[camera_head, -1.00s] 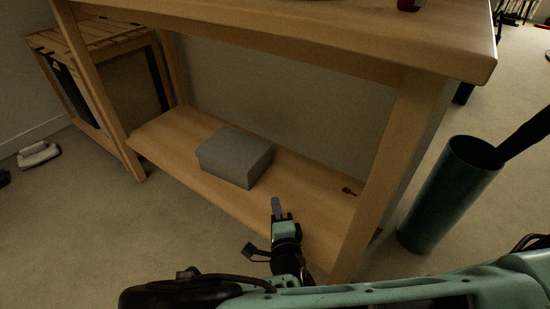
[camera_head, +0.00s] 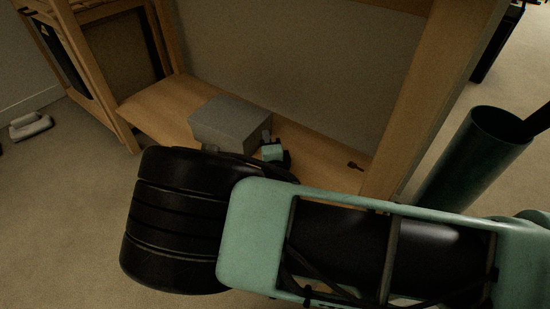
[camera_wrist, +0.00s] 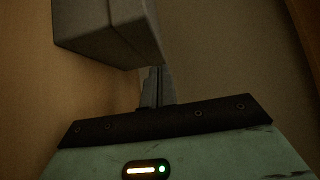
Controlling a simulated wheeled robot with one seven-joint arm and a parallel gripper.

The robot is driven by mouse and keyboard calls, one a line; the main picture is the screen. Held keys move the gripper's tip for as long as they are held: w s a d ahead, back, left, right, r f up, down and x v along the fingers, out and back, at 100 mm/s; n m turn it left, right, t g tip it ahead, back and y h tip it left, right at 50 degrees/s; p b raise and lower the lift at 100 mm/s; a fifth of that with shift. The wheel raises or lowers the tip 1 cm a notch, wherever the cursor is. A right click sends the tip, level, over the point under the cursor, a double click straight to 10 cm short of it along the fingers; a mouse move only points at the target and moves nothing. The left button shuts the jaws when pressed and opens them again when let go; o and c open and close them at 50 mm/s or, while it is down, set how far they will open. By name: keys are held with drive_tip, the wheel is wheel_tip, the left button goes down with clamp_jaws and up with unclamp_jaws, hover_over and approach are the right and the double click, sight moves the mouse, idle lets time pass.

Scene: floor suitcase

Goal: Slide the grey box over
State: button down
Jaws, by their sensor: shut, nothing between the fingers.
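The grey box (camera_head: 231,121) sits on the low wooden shelf (camera_head: 165,100) of the table, left of the shelf's middle in the head view. In the wrist view the box (camera_wrist: 108,30) fills the upper left. My gripper (camera_head: 267,137) is at the right side of the box, low over the shelf. In the wrist view its fingers (camera_wrist: 156,84) are together, with nothing between them, and their tips are close to the box's near lower edge. I cannot tell whether they touch it. My arm hides part of the shelf's front.
A small dark item (camera_head: 355,167) lies at the shelf's right, by the table leg (camera_head: 425,105). A green cylindrical bin (camera_head: 472,160) stands on the floor to the right. The shelf left of the box is clear.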

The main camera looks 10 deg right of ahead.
drive_tip(key=shift+w+a+b, duration=0.4)
drive_tip(key=shift+w+a, duration=0.25)
drive_tip(key=shift+r, duration=0.1)
